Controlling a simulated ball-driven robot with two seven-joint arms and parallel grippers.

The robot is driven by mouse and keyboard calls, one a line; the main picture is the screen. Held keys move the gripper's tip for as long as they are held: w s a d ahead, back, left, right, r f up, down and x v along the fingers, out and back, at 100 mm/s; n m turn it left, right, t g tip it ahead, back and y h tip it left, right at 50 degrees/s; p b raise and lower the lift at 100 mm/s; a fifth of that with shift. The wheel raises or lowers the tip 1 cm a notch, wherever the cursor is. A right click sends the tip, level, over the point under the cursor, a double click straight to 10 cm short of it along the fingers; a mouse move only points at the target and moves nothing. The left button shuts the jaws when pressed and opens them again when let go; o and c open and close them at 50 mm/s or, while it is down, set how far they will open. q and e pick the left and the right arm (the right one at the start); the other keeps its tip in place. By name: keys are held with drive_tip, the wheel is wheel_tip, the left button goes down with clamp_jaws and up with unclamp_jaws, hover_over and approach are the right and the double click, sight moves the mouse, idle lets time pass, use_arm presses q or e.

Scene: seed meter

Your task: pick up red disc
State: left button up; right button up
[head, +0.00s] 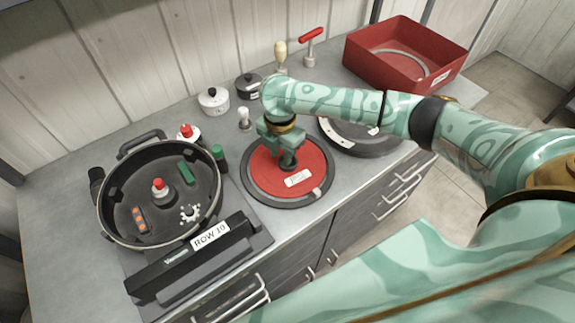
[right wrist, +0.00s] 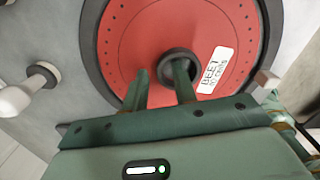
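The red disc (head: 315,165) lies flat in a dark round rim on the grey counter. In the right wrist view the red disc (right wrist: 135,40) has a ring of small holes, a white "BEET" label (right wrist: 215,69) and a dark central hub (right wrist: 180,62). My right gripper (head: 287,160) points down over the disc's middle. In the right wrist view the right gripper's fingers (right wrist: 161,85) are apart with red showing between them; one finger overlaps the hub and the other is left of it. Contact with the disc cannot be told. My left gripper is not in view.
An open seed meter housing (head: 108,203) stands left, with a black "ROW 10" bar (head: 195,262) before it. Small pots (head: 213,100), bottles (head: 219,157) and handled tools (head: 281,55) stand behind. Another dark round piece (head: 365,142) and a red bin (head: 375,65) are at right.

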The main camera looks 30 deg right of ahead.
clamp_jaws()
drive_tip(key=shift+r, duration=0.1)
